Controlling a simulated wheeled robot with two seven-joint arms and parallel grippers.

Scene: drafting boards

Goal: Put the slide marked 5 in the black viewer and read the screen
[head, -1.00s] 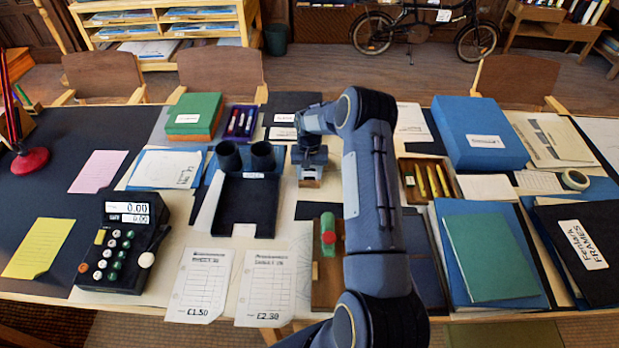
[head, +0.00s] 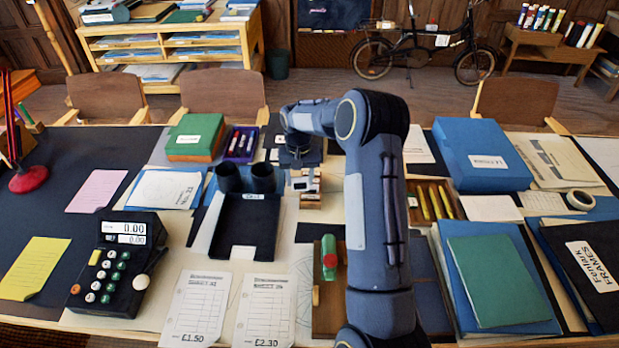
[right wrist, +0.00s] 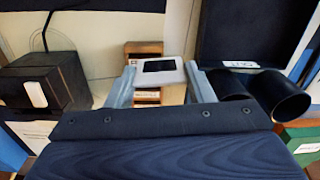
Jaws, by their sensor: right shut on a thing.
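My right gripper (right wrist: 158,82) is shut on a small white slide (right wrist: 158,70) with a dark window; I cannot read a number on it. In the head view the slide (head: 306,183) is just above a small wooden rack (head: 311,202), which also shows beneath it in the right wrist view (right wrist: 145,48). I cannot tell which is the viewer.
A black keypad machine (head: 122,265) showing 0.00 stands at left. Two price sheets (head: 200,305) lie in front. A wooden board with a green and red piece (head: 329,258) lies near my arm. A blue box (head: 482,155) and folders (head: 497,280) crowd the right.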

